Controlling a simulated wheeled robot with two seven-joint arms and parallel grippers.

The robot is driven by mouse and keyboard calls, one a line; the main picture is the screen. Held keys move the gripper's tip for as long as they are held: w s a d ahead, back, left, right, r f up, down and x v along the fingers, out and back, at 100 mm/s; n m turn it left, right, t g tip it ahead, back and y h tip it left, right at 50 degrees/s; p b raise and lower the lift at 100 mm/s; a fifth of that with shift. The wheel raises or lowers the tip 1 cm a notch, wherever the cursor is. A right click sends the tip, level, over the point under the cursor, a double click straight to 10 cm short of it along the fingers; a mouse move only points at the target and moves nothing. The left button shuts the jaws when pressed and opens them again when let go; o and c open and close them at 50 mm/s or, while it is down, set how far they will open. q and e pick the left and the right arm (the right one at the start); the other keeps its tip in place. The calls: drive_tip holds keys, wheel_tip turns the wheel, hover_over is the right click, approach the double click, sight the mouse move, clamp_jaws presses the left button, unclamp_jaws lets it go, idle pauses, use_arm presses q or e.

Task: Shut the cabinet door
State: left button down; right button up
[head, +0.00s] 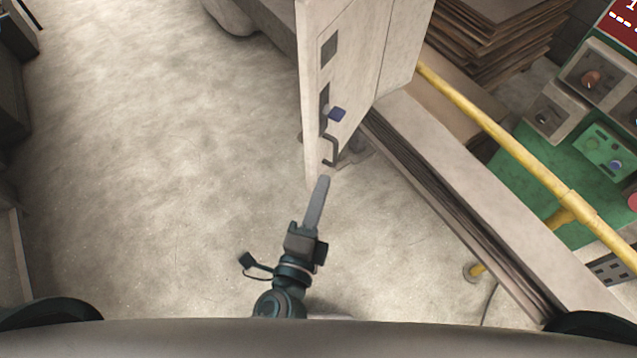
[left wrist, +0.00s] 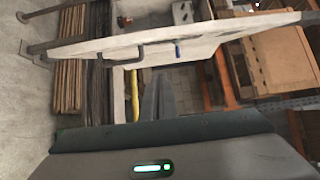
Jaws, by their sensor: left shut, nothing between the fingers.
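The cabinet door (head: 352,70) is a pale upright panel at the top middle of the head view. It bears a blue knob (head: 337,114) and a dark bent handle (head: 331,150). The door (left wrist: 205,42) also spans the upper part of the left wrist view, with the handle (left wrist: 124,65) and the blue knob (left wrist: 178,49) on it. It appears to stand open. My left gripper (head: 323,181) is shut and empty, its tip just below the handle in the head view. A gap to the door cannot be judged surely. My right gripper is not seen.
A long stack of pale boards (head: 450,190) and a yellow rail (head: 520,160) lie right of the door. Stacked brown sheets (head: 497,45) and a green control panel (head: 603,142) stand beyond. The floor (head: 160,150) left of the door is largely clear.

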sight(315, 149)
use_arm(q)
drive_tip(key=w+p, duration=0.1)
drive_tip(key=w, duration=0.2)
drive_tip(key=w+a+p, duration=0.1)
drive_tip(key=w+p, duration=0.1)
drive_tip(key=w, duration=0.1)
drive_tip(key=w+p, duration=0.2)
drive_tip(key=w, duration=0.2)
drive_tip(key=shift+w+a, duration=0.1)
drive_tip(key=shift+a, duration=0.05)
drive_tip(key=shift+a, duration=0.1)
